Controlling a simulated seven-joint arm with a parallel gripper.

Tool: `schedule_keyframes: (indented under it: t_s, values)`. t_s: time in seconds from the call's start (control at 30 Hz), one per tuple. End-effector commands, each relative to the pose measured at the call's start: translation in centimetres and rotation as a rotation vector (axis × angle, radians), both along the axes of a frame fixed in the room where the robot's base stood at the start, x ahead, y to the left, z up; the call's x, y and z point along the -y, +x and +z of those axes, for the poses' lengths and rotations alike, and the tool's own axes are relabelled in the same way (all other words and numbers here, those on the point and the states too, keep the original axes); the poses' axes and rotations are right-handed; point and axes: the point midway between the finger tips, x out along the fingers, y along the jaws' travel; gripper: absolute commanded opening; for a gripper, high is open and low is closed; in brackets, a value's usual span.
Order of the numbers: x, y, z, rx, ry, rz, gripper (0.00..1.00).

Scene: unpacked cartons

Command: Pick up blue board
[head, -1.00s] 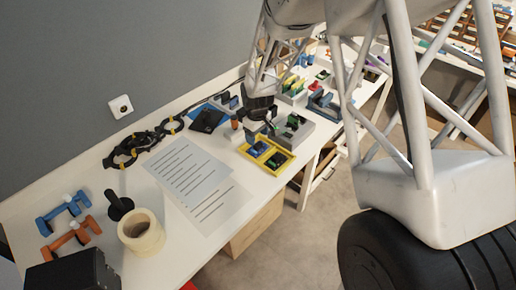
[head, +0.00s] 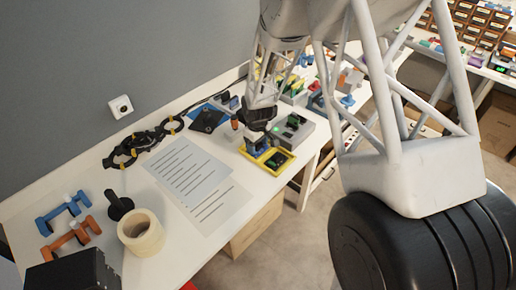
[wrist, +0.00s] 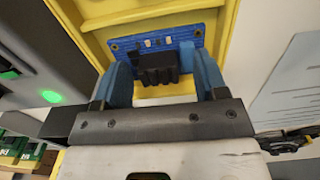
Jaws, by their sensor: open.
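The blue board (wrist: 205,30) lies in the yellow tray (wrist: 232,18) in the wrist view. It carries a black block (wrist: 158,69) and small pale parts. My gripper (wrist: 160,62) is open over it, with one blue finger on each side of the black block. I cannot tell whether the fingers touch the block. In the head view my gripper (head: 256,148) is down at the left part of the yellow tray (head: 285,167) and mostly hides the blue board.
A dark green board (head: 276,160) lies in the tray's right part. A grey device with a green light (head: 293,127) stands just behind the tray.

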Motion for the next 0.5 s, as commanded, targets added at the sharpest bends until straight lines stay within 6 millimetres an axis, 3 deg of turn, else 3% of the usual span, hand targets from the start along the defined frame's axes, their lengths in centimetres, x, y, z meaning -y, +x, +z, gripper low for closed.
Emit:
schedule_keyframes:
  t_s: [0.3,0.5]
  values:
    - [0.00,-0.01,0.01,0.000,0.000,0.000,0.66]
    - [0.01,-0.01,0.01,0.000,0.000,0.000,0.37]
